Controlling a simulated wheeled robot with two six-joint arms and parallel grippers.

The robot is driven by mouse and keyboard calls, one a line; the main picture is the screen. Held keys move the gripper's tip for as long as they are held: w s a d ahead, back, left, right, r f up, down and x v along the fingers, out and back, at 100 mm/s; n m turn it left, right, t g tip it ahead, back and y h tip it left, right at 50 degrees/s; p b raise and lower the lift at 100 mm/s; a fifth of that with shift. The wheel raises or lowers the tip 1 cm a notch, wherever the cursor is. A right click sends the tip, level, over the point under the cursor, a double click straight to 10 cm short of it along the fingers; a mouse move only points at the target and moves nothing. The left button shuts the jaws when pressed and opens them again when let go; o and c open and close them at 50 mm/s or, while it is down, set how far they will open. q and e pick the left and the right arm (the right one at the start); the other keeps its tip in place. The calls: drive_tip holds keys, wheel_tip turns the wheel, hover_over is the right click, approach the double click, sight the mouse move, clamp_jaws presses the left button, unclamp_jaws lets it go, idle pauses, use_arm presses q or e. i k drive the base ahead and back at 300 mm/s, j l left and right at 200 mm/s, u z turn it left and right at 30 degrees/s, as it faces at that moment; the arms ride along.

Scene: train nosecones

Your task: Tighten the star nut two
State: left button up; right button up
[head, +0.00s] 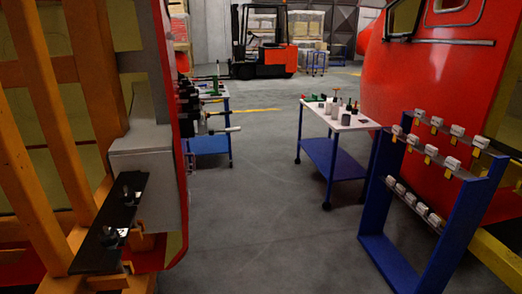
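A black plate (93,248) lies at the lower left, beside a grey box (142,155) on the yellow frame. Two small dark and shiny metal fittings stand on this plate, a farther one (129,194) and a nearer one (110,236). They look like star nuts, but they are too small to tell their shape or how tight they sit. I cannot tell which one is number two. Neither of my grippers shows in the head view.
A blue cart (333,158) with tools on its white top stands mid-right. A blue rack (385,232) with white-and-yellow parts is at right, by a red nosecone (417,80). Another cart (209,144) is left of centre. A forklift (264,50) is far back. Grey floor between is clear.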

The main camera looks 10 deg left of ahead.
sight(110, 240)
drive_tip(key=u, duration=1.25)
